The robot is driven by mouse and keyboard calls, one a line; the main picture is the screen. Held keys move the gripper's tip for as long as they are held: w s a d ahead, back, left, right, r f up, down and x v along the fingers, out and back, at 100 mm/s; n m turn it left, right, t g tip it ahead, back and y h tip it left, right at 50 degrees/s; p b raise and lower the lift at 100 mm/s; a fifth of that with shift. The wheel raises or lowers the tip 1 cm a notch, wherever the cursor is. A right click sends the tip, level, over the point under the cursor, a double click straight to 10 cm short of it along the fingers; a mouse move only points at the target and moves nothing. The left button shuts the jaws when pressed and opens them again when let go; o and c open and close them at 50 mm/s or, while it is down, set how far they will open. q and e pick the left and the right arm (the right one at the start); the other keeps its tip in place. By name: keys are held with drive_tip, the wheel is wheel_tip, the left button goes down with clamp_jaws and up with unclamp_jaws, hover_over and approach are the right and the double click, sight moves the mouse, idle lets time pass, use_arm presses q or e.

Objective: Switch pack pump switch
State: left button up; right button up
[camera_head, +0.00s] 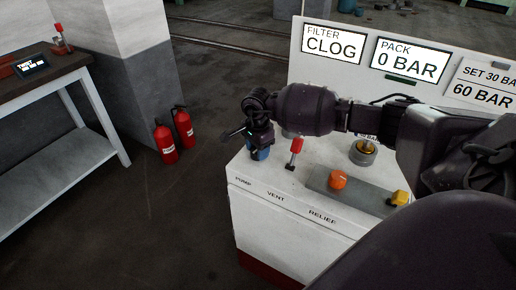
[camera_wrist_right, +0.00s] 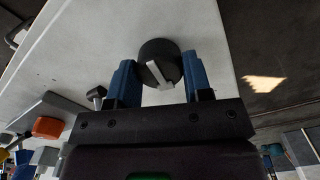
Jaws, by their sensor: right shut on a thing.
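The pump switch (camera_wrist_right: 158,62) is a round black knob with a white pointer bar, seen in the right wrist view on the pale panel top. My right gripper (camera_wrist_right: 160,76) has its blue fingers on either side of the knob, shut on it. In the head view my right gripper (camera_head: 261,152) reaches down at the left end of the white console (camera_head: 262,208), above the PUMP label (camera_head: 243,182). There the gripper hides the knob. The PACK display (camera_head: 408,60) reads 0 BAR. My left gripper is not in view.
A red-handled lever (camera_head: 296,146) stands close right of the gripper. An orange knob (camera_head: 337,179), a yellow knob (camera_head: 400,198) and a round brass-topped fitting (camera_head: 363,152) are farther right. The FILTER display (camera_head: 333,44) reads CLOG. Fire extinguishers (camera_head: 165,143) and a workbench (camera_head: 70,150) stand left.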

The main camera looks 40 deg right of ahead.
drive_tip(key=m, duration=0.2)
drive_tip(key=shift+r+m+p, duration=0.15)
drive_tip(key=shift+m+p, duration=0.15)
drive_tip(key=shift+m, duration=1)
drive_tip(key=m+p, duration=0.1)
drive_tip(key=m, duration=0.2)
drive_tip(key=shift+m+p, duration=0.45)
drive_tip(key=shift+m, duration=0.65)
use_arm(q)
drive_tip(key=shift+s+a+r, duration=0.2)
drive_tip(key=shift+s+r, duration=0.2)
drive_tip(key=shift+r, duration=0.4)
use_arm(e)
drive_tip(key=shift+m, duration=0.3)
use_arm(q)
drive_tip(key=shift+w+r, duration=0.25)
